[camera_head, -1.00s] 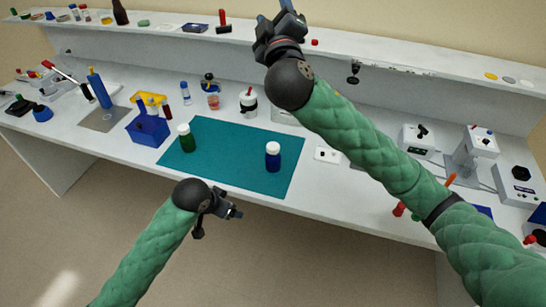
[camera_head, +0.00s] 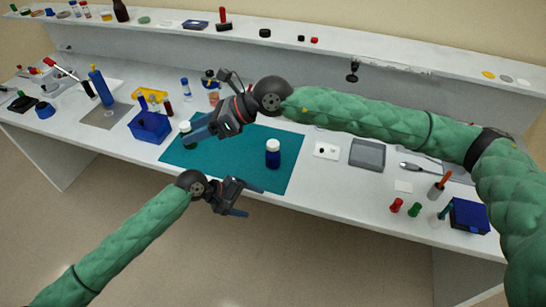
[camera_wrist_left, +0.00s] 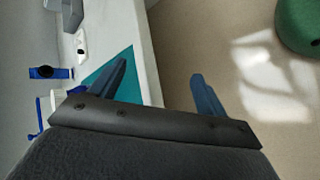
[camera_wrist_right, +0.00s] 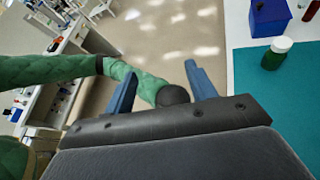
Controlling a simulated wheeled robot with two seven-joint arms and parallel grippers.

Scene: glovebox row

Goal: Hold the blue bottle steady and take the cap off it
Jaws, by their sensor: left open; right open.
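The blue bottle (camera_head: 273,158) stands upright on the teal mat (camera_head: 250,178) with its white cap (camera_head: 273,145) on. My left gripper (camera_head: 251,201) is open and empty at the mat's front edge, in front and left of the blue bottle. My right gripper (camera_head: 205,127) is open over the mat's left part, behind and left of the blue bottle. Neither gripper touches the blue bottle. The jaws are also seen open in the left wrist view (camera_wrist_left: 162,85) and the right wrist view (camera_wrist_right: 160,85).
A green bottle (camera_wrist_right: 274,55) with a white cap stands on the mat, partly behind my right gripper in the head view. A blue box (camera_head: 150,127) stands left of the mat. The mat's front right is clear.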

